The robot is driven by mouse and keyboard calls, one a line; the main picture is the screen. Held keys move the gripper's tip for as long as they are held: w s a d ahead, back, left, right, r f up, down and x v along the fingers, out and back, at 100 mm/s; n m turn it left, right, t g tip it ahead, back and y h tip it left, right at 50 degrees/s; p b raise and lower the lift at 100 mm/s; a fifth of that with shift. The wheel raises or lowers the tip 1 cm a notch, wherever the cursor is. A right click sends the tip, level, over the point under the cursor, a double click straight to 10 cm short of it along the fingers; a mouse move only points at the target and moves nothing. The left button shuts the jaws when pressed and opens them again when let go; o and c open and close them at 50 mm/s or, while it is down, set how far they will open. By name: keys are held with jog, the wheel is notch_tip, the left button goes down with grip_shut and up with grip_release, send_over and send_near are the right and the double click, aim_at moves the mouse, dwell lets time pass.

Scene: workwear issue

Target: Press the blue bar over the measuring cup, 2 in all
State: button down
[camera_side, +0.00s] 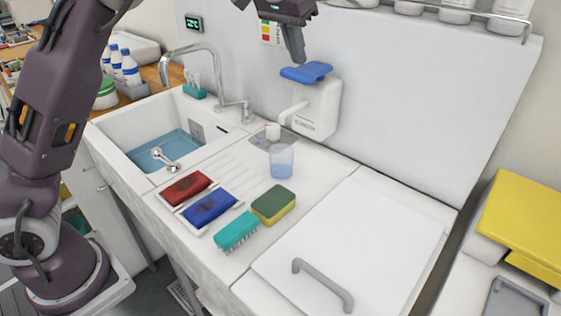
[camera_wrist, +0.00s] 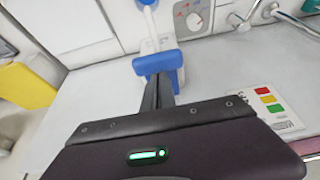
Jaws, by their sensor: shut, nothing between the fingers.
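The blue bar (camera_side: 306,72) sits on top of a white wall dispenser (camera_side: 318,108), whose spout points to the left. The clear measuring cup (camera_side: 281,162), with bluish contents or tint, stands upright on the counter below the spout. My gripper (camera_side: 299,60) is shut and empty, its fingertips just above the blue bar; I cannot tell if they touch it. In the wrist view the shut fingertips (camera_wrist: 162,78) overlap the blue bar (camera_wrist: 158,62).
A sink (camera_side: 165,145) with a curved tap (camera_side: 190,60) is at the left. A white lid with a grey handle (camera_side: 323,284) is at the right.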

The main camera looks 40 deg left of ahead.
aim_at(298, 71)
jog(key=shift+f, duration=0.1)
jog(key=shift+f, duration=1.4)
jog(key=shift+r, duration=1.45)
